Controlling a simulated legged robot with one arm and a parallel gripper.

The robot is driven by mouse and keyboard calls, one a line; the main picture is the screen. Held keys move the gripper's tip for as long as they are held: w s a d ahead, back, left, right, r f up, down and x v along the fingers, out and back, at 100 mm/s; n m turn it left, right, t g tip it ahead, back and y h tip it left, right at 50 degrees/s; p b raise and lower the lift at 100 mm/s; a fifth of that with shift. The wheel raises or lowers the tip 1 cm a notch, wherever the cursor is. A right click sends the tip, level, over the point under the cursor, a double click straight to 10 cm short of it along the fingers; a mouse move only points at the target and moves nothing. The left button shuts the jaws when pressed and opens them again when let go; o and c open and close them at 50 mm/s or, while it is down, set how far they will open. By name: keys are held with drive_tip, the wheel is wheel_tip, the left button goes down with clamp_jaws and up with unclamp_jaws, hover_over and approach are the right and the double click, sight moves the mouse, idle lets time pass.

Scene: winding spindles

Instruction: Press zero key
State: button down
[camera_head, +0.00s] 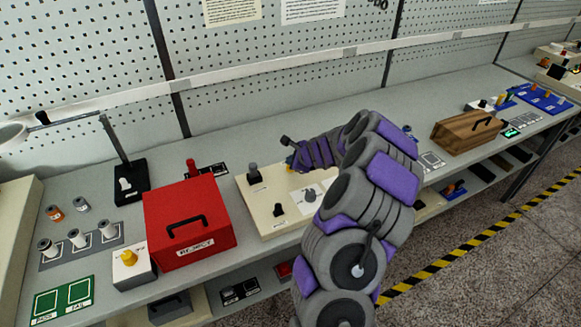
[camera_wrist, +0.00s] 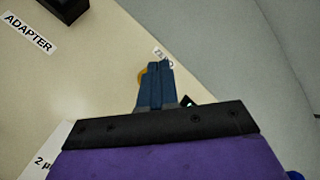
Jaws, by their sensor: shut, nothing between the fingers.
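The cream panel (camera_head: 255,205) stands on the bench in front of me, and my gripper (camera_head: 291,163) is at its far right part. In the wrist view my gripper (camera_wrist: 158,66) is shut with nothing in it, its blue fingers pointing down at the panel (camera_wrist: 85,85). A yellow-orange round piece (camera_wrist: 142,74), likely the zero key, peeks out left of the fingertips, which hide most of it. A small white label (camera_wrist: 161,54), partly covered and starting with Z, lies just beyond them. I cannot tell whether the fingertips touch the key.
A black block (camera_wrist: 64,8) sits by an ADAPTER label (camera_wrist: 28,32). The panel also carries a dark knob (camera_head: 278,210) and a grey knob (camera_head: 309,195). A red REJECT box (camera_head: 188,220) stands left.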

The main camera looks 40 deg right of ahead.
drive_tip(key=shift+f, duration=0.5)
idle(0.6)
drive_tip(key=shift+r, duration=0.1)
drive_tip(key=shift+r+p, duration=0.85)
wheel_tip(320, 180, up, 5)
drive_tip(key=p, duration=0.5)
idle(0.9)
